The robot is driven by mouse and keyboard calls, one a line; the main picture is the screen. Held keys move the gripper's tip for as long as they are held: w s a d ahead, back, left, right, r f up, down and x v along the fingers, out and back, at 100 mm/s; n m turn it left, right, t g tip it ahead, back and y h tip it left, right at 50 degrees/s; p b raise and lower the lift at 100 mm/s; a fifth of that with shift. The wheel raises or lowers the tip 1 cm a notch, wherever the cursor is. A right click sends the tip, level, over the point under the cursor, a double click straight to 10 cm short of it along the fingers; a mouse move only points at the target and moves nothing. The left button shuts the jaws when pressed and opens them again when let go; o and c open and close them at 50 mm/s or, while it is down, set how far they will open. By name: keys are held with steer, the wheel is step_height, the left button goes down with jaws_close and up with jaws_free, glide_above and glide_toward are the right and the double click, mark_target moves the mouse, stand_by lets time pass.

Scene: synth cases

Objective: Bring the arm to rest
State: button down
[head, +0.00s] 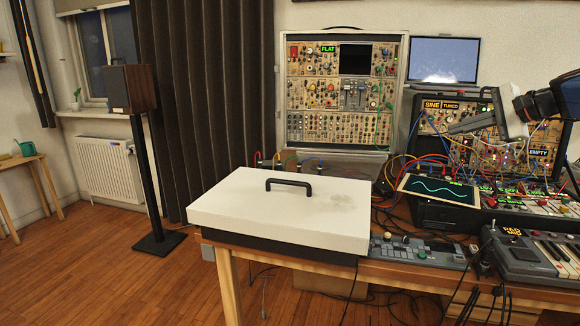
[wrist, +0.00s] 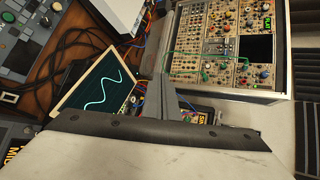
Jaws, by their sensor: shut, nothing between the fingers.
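My gripper (head: 456,126) is at the right in the head view, raised in front of the modular synth case with the SINE and TUNED labels (head: 432,118). Its fingers point left, are shut and hold nothing. In the wrist view the grey fingers of my gripper (wrist: 170,82) reach up from the pale gripper body, over the cables beside the tall synth case (wrist: 205,62). They look clear of the things behind them, though the exact gap cannot be told.
A white lidded case (head: 235,215) with a black handle lies on the table's left end. A tilted screen with a wave (head: 440,189), many loose patch cables, a keyboard (head: 535,262) and a monitor (head: 443,60) crowd the right. Open floor (head: 110,280) lies left.

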steer(key=s+a+f+n+g+h, duration=0.35)
steer(key=s+a+f+n, duration=0.25)
steer(key=s+a+f, duration=0.95)
steer(key=s+a+f+n+g+h, duration=0.1)
steer(key=s+f+n, duration=0.7)
steer(key=s+f, duration=0.8)
steer(key=s+g+h, duration=0.1)
steer(key=s+h, duration=0.1)
steer(key=s, duration=0.1)
steer(key=shift+s+f+n, duration=0.15)
steer(key=shift+s+n, duration=0.15)
steer(key=shift+s, duration=0.1)
steer(key=shift+a, duration=0.1)
